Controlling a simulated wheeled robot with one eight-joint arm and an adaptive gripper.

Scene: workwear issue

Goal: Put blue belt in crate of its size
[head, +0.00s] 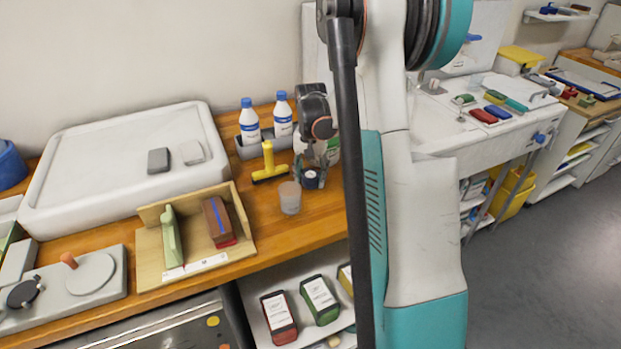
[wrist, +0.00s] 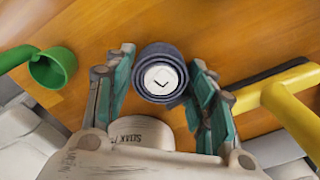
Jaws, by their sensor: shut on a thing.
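The blue belt is a dark blue coil with a white round face inside, in the wrist view (wrist: 162,52) and small in the head view (head: 311,180). My gripper (head: 312,172) is low over the wooden worktop. In the wrist view my gripper (wrist: 157,100) has one finger on each side of the coil and is shut on it. The coil's underside is hidden, so I cannot tell whether it touches the worktop. No crate with a readable size mark shows. Red (head: 279,318) and green (head: 320,299) boxes with white labels stand on the shelf below.
Two white bottles (head: 249,122) are behind. A wooden tray (head: 155,268) is farther left. A green curled piece (wrist: 50,70) shows in the wrist view.

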